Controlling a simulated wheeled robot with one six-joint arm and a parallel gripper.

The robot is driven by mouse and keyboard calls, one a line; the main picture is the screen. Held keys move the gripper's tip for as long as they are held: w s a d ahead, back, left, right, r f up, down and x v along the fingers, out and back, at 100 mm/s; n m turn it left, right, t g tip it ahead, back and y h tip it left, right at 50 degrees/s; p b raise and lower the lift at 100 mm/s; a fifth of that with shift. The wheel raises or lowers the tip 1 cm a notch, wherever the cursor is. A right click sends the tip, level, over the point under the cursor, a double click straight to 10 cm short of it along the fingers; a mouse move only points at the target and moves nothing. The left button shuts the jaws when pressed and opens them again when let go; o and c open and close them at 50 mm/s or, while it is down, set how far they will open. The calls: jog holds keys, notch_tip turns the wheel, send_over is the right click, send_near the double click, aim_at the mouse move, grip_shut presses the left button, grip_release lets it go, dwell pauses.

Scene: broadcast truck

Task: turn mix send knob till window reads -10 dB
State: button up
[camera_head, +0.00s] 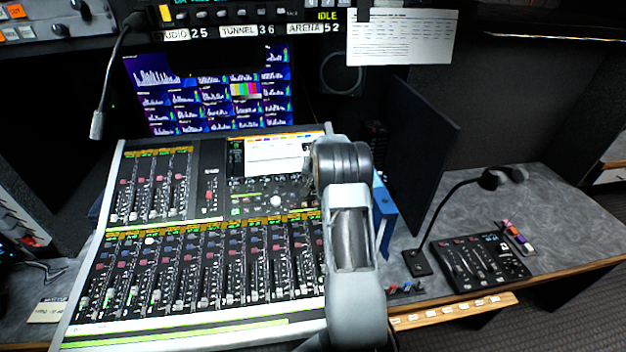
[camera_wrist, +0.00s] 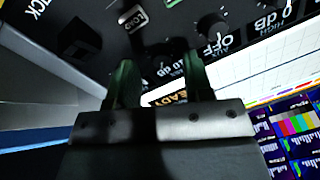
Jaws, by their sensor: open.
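The mixing console (camera_head: 215,228) fills the left of the head view, with its small screen at the top right. My gripper (camera_wrist: 158,62) is open in the wrist view, its two dark fingers apart over the console's dark upper panel (camera_wrist: 100,15). Nothing clearly shows held between them. A reading ending in "10 dB" (camera_wrist: 176,70) shows beside the right finger; its start and any sign are unclear. A knob (camera_wrist: 215,22) stands above an "OFF" label, and a "0 dB" reading (camera_wrist: 270,20) is farther right. I cannot tell which knob is the mix send. In the head view my arm hides the gripper.
A gooseneck microphone (camera_head: 100,122) hangs at the console's upper left. A dark upright panel (camera_head: 420,150) and blue binder (camera_head: 384,215) stand just right of my arm. A small control box (camera_head: 478,262) sits on the grey desk (camera_head: 575,205) to the right.

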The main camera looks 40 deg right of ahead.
jog(key=p+v, duration=0.3)
jog(key=v, duration=0.9)
jog(key=shift+s+r, duration=0.1)
jog(key=s+a+f+g, duration=0.2)
jog(key=s+a, duration=0.1)
jog(key=s, duration=0.1)
jog(key=s+a+r+n+t, duration=0.1)
jog(key=s+a+r+n, duration=0.3)
jog(key=s+a+r, duration=0.3)
jog(key=s+a+r+n+t+y, duration=0.1)
jog(key=s+a+r+n, duration=0.4)
jog(key=s+a, duration=0.9)
jog(key=shift+a+r, duration=0.85)
jog(key=shift+a, duration=1.2)
jog(key=shift+s+d, duration=0.1)
jog(key=shift+s, duration=0.05)
